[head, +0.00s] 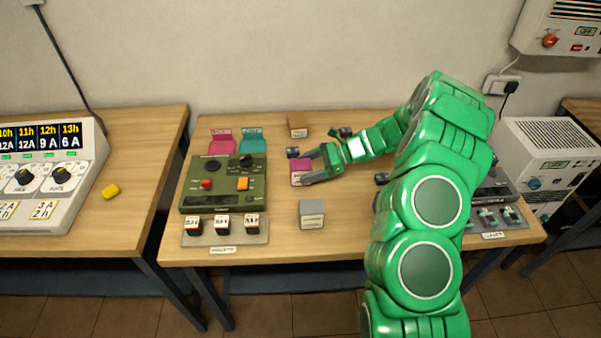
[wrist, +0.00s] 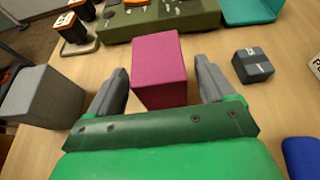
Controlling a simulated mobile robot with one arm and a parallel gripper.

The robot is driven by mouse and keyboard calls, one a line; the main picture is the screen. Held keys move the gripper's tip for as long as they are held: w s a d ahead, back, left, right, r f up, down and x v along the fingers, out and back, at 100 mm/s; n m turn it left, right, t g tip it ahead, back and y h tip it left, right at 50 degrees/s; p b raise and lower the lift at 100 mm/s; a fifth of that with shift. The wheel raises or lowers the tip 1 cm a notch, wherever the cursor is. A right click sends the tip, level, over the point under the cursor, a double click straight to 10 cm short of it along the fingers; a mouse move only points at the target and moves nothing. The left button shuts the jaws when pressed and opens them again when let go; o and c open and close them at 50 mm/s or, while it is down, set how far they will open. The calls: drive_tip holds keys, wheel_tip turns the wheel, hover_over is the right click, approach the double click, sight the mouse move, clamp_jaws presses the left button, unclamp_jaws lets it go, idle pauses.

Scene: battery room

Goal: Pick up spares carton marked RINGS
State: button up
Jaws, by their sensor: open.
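A magenta carton (head: 299,167) stands on the middle table, with a pale label on its front that I cannot read. A grey carton (head: 311,214) stands nearer the front edge, and a brown carton (head: 297,124) stands at the back; their markings are not legible either. My gripper (head: 313,166) is open at the magenta carton. In the wrist view the magenta carton (wrist: 159,68) sits between the two spread fingers, with table showing beside it. The grey carton (wrist: 42,97) is outside the left finger. I cannot see which carton reads RINGS.
A green control box (head: 224,183) stands left of the cartons, with a tray of several small batteries (head: 222,226) in front. Pink (head: 222,140) and teal (head: 251,139) holders stand behind it. A small dark block (wrist: 252,65) lies beyond the right finger. Table front centre is clear.

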drive_tip(key=shift+x, duration=1.2)
drive_tip(key=c, duration=1.2)
